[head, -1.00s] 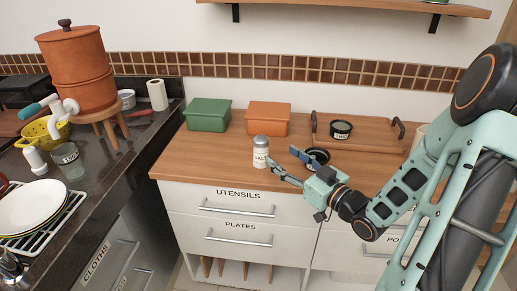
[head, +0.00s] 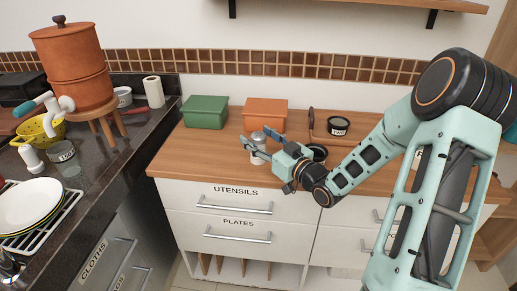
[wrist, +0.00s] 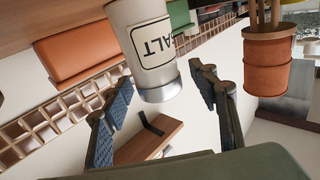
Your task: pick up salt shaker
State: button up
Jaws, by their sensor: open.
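The salt shaker (head: 257,153) is a white cylinder with a metal cap, standing on the wooden counter in front of the orange box. In the head view my gripper (head: 261,142) is at the shaker, with its fingers hiding part of it.
A green box (head: 205,113) and an orange box (head: 265,115) stand at the back of the counter. A dark labelled jar (head: 338,126) is on the wooden tray at right. Another dark round container (head: 318,152) sits just behind my wrist. The counter's left part is clear.

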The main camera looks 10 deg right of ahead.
jog(key=c, duration=1.4)
jog(key=shift+o, duration=0.2)
jog(key=shift+r+p, duration=0.7)
jog(key=shift+r, duration=0.15)
jog(key=s+d+r+p, duration=0.1)
jog(key=s+r+p, duration=1)
jog(key=p, duration=0.9)
jog(key=s, duration=0.2)
jog(key=shift+s+r, duration=0.3)
jog(key=shift+s, duration=0.05)
